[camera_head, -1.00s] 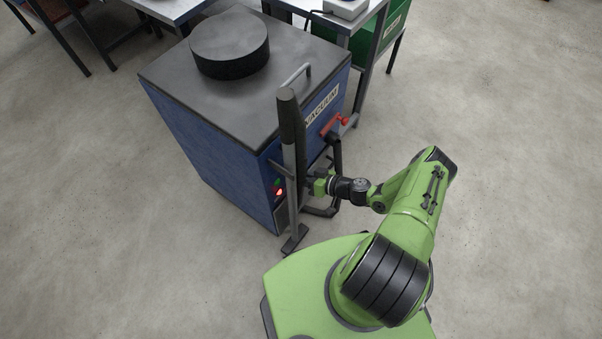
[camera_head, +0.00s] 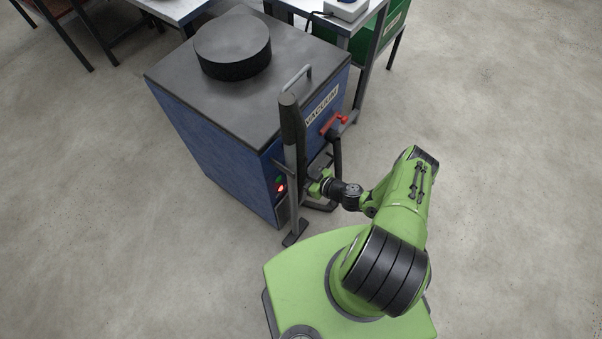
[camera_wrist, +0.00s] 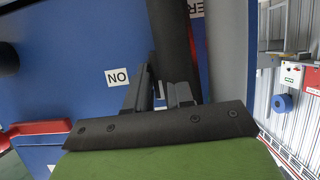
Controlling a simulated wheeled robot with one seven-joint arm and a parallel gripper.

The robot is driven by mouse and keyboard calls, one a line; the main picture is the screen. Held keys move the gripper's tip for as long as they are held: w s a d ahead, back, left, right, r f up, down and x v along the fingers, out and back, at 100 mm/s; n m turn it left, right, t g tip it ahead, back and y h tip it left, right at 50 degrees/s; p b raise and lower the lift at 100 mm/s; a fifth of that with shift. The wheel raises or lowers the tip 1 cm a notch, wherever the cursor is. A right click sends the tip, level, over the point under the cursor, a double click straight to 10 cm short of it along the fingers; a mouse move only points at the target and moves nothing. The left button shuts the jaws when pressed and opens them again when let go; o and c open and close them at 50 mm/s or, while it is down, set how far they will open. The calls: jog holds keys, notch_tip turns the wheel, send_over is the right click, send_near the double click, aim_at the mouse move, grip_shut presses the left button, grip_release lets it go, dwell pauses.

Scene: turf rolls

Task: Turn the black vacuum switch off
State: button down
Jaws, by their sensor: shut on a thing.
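The blue vacuum machine (camera_head: 225,165), with a dark grey top and a VACUUM label (camera_head: 321,104), stands in front of me. My gripper (camera_head: 313,181) is at its front, behind the upright pole. In the wrist view my gripper (camera_wrist: 160,92) is shut around a dark bar that looks like the black vacuum switch (camera_wrist: 172,35). The fingers hide part of it. A white label (camera_wrist: 117,77) beside it reads "ON" upside down. The switch is hard to make out in the head view.
A grey upright pole with a black top (camera_head: 291,125) stands close to my gripper's left. A red lever (camera_head: 335,125) is above right, near a black pipe (camera_head: 337,152). A red light (camera_head: 281,188) glows at the machine's left. Floor is clear to the right.

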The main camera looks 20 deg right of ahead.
jog(key=c, duration=1.1)
grip_release()
jog(key=p+v, duration=0.4)
jog(key=v, duration=1.1)
jog(key=shift+s+d+r, duration=0.15)
jog(key=shift+s+r, duration=0.05)
jog(key=shift+s, duration=0.15)
